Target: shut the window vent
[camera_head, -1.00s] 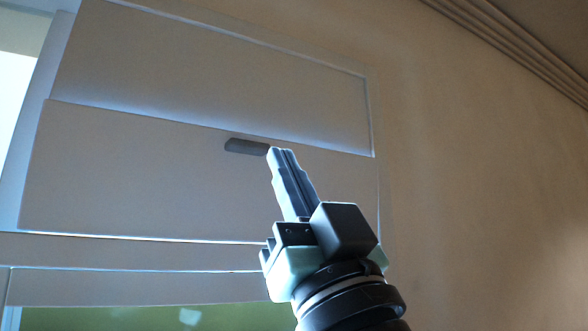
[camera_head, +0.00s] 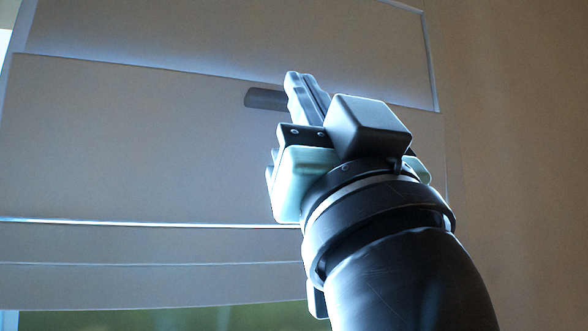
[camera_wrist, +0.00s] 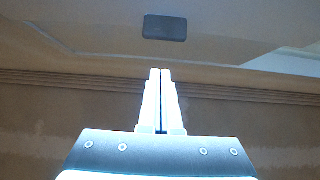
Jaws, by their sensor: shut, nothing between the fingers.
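The window vent (camera_head: 130,150) is a wide pale panel in the upper part of a window frame. Its top edge stands apart from the upper panel (camera_head: 220,45) behind it, with a bluish lit strip along the line between them. A dark grey handle (camera_head: 264,98) sits near the vent's top edge; it also shows in the wrist view (camera_wrist: 165,28). My gripper (camera_head: 298,78) is shut and empty. In the head view its fingers overlap the handle's right end; in the wrist view the fingertips (camera_wrist: 160,72) are apart from the handle. Contact cannot be told in the head view.
A plain wall (camera_head: 520,150) lies to the right of the window. Frame bars (camera_head: 150,243) and a green area (camera_head: 150,320) lie below the vent. A ceiling moulding (camera_wrist: 60,82) shows in the wrist view. The space around my gripper looks clear.

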